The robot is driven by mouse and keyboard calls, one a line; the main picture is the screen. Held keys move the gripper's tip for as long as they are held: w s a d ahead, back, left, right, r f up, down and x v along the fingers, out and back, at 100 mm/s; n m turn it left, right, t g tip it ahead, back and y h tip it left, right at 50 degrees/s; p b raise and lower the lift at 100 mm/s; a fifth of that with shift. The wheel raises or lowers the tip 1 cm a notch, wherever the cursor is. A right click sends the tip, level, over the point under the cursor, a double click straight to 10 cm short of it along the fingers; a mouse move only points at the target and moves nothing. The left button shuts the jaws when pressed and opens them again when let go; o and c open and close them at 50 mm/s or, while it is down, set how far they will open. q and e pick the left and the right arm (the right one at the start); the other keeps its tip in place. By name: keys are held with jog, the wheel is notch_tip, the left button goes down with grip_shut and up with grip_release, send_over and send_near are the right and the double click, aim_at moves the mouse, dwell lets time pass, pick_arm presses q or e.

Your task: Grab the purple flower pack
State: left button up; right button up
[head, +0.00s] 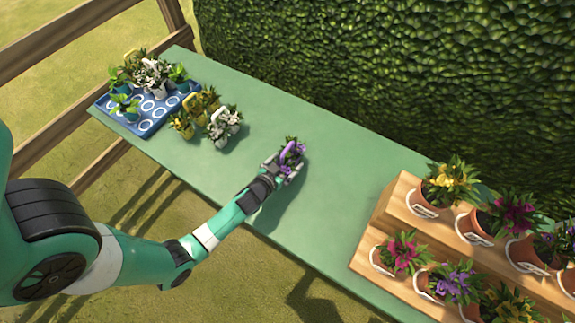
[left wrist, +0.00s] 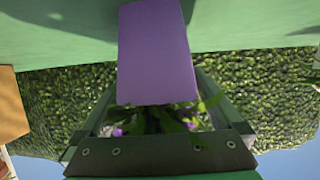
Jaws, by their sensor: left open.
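The purple flower pack (head: 291,152) is on the green table (head: 325,185), with purple parts and green leaves showing. My left gripper (head: 284,168) is at the pack, reaching in from the near side, and its jaws are open. In the left wrist view the pack's plain purple side (left wrist: 156,55) fills the middle, between the fingers, with leaves and purple petals close to the gripper body. The pack's far side is hidden, and I cannot tell whether a finger touches it. My right gripper is not in view.
A blue tray (head: 150,124) with potted plants stands at the far left, with yellow (head: 183,124) and white (head: 223,123) flower packs beside it. A wooden stepped stand (head: 398,208) with several terracotta pots is at right. The table between is clear.

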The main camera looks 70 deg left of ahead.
aim_at(287, 162)
pick_arm(q)
jog(key=shift+c, duration=0.3)
grip_shut()
dwell(0.3)
jog(key=shift+r, duration=0.1)
jog(key=shift+r+p, duration=0.3)
jog(key=shift+p, duration=0.05)
notch_tip(287, 162, up, 3)
jog(key=shift+f+p, duration=0.1)
jog(key=shift+p, duration=0.95)
jog(key=w+d+r, duration=0.6)
jog(key=d+r, duration=0.3)
jog(key=d, duration=0.3)
jog(key=shift+d+r, duration=0.2)
jog(key=shift+d, duration=0.1)
